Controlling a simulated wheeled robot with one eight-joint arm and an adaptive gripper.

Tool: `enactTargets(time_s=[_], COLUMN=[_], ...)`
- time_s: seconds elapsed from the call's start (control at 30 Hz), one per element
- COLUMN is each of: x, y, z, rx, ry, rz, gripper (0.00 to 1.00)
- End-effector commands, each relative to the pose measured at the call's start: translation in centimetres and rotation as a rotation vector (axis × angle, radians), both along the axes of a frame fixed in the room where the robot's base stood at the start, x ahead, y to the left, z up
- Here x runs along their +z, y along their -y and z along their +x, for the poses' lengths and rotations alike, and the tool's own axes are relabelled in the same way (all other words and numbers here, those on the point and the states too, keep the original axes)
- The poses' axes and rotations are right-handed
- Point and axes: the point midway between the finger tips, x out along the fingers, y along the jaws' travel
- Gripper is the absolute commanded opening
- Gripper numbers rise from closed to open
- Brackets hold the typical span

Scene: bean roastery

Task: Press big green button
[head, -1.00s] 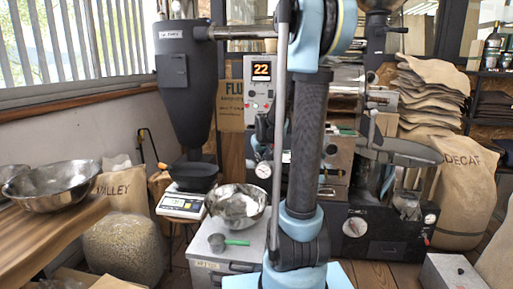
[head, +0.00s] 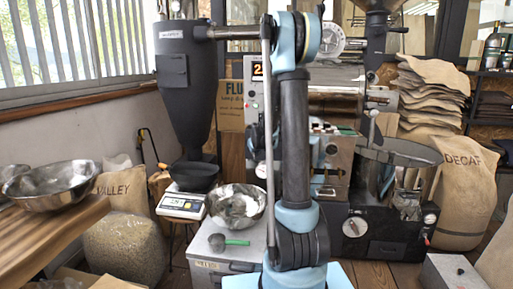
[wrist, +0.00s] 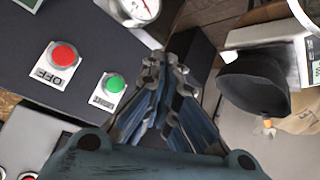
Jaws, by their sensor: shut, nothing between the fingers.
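The green button (wrist: 115,84) is a round domed button on a small white label plate in the wrist view. It sits on a dark panel (wrist: 30,22), left of my gripper. A red button (wrist: 64,55) marked OFF is up and left of it on the same panel. My gripper (wrist: 166,62) is shut and empty. Its fingertips are to the right of the green button and appear apart from it. The distance in depth is hard to tell. In the head view, I cannot make out the gripper or the green button; my arm covers the middle of the machine.
A white gauge (wrist: 140,6) is above the buttons in the wrist view. In the head view, a steel bowl (head: 236,206), scale (head: 181,203) and green scoop (head: 230,240) are left of my arm. The roaster's black base (head: 385,235) and a DECAF sack (head: 465,195) are right.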

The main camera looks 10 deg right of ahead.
Motion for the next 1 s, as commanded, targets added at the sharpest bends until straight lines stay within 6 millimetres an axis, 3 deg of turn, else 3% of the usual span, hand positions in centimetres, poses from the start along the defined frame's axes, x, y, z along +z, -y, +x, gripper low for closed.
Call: enactTargets(time_s=[0.17,0.7,1.0], x=[0.0,0.0,0.0], y=[0.3,2.2,2.8], z=[1.0,6.8,8.2], rx=[0.000,-0.001,-0.001], ry=[0.000,0.000,0.000], rz=[0.000,0.000,-0.001], gripper=[0.00,0.00,0.00])
